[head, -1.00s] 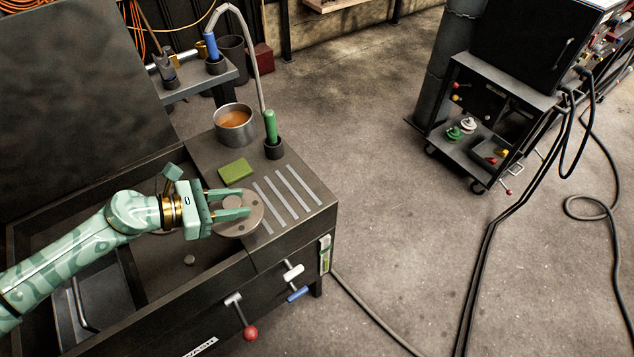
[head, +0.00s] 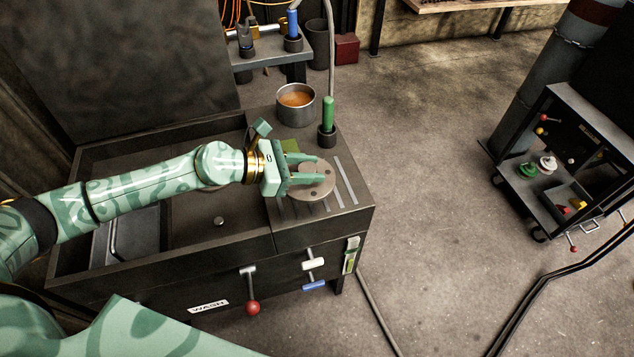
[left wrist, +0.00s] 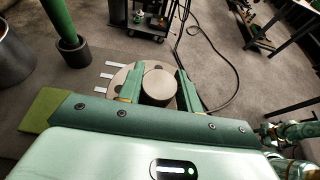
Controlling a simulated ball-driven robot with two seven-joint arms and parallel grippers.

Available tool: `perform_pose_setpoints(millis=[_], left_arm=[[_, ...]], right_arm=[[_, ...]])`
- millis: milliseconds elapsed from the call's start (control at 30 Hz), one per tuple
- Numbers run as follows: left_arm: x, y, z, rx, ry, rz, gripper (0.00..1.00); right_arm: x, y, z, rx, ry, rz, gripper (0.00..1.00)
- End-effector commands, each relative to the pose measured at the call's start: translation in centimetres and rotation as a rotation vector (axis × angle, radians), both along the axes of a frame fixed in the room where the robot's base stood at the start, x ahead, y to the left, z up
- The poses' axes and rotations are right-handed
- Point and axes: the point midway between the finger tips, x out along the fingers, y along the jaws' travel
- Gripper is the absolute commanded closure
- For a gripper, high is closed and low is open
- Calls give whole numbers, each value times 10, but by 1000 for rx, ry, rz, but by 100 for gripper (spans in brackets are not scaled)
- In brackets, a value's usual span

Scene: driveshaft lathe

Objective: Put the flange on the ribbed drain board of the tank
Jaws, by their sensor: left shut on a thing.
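The flange (head: 318,186) is a round grey-brown disc with small holes and a raised round hub. My left gripper (head: 318,172) is shut on it, and the left wrist view shows the hub (left wrist: 159,86) between the two fingers. The flange is over the ribbed drain board (head: 357,205) at the right end of the dark wash tank (head: 160,262). It hides part of the pale ribs. I cannot tell whether it touches the board.
A green sponge (head: 290,146) lies on the board just behind the gripper. A metal pot of orange-brown liquid (head: 296,105) and a green-handled brush in a dark holder (head: 327,125) stand at the board's back. A red-knobbed lever (head: 252,306) sticks out at the tank's front.

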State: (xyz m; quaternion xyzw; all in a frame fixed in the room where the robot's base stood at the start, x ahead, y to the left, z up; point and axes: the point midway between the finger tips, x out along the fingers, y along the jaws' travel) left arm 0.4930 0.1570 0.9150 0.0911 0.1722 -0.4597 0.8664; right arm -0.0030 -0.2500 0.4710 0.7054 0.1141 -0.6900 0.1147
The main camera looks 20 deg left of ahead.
Motion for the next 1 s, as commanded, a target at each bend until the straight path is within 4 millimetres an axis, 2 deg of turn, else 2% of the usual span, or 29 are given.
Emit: perform_pose_setpoints(millis=[33,100,367,467,633,1000], left_arm=[[8,-2,-16,-2,2,1,100],[16,-3,-25,-3,1,0,100],[30,-5,-36,-2,-2,0,100],[37,-6,-46,-3,-1,0,100],[36,-6,-73,-2,1,0,100],[35,-6,-75,-1,-2,0,100]], right_arm=[[-4,-1,-13,-1,9,0,54],[-6,-2,-19,-4,14,-1,54],[-8,-5,-26,-6,20,-2,54],[-10,-5,-33,-5,26,-2,54],[-16,-4,-47,-5,37,-2,54],[-15,-4,-48,-5,36,0,54]])
